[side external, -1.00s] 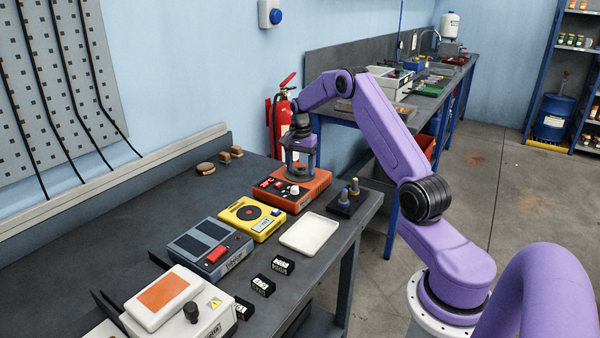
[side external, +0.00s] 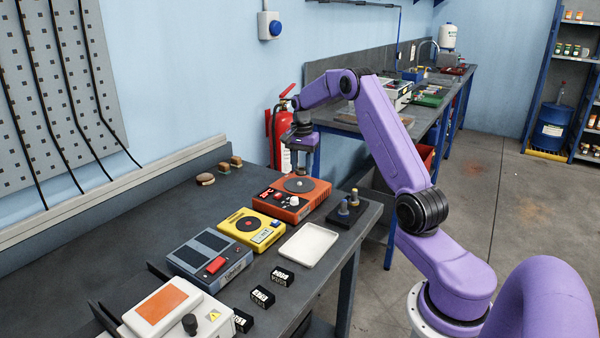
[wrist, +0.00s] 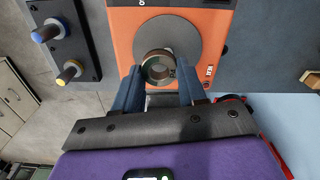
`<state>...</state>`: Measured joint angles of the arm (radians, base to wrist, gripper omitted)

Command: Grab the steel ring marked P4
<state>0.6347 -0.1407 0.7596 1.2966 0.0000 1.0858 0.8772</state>
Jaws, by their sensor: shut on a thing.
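A small steel ring (wrist: 147,68) is between the two blue fingertips of my gripper (wrist: 158,74) in the wrist view. My gripper is shut on it, and its marking is not legible. The orange device (side external: 287,205) has a grey round plate (wrist: 187,32) on top. In the side view my gripper (side external: 303,168) is above this plate, pointing down. The ring is too small to make out there.
A yellow device (side external: 236,217), a blue-grey device (side external: 190,256) and a white tray (side external: 309,246) stand nearby. A black block with two posts (side external: 347,215) is right of the orange device. A fire extinguisher (side external: 281,150) hangs behind.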

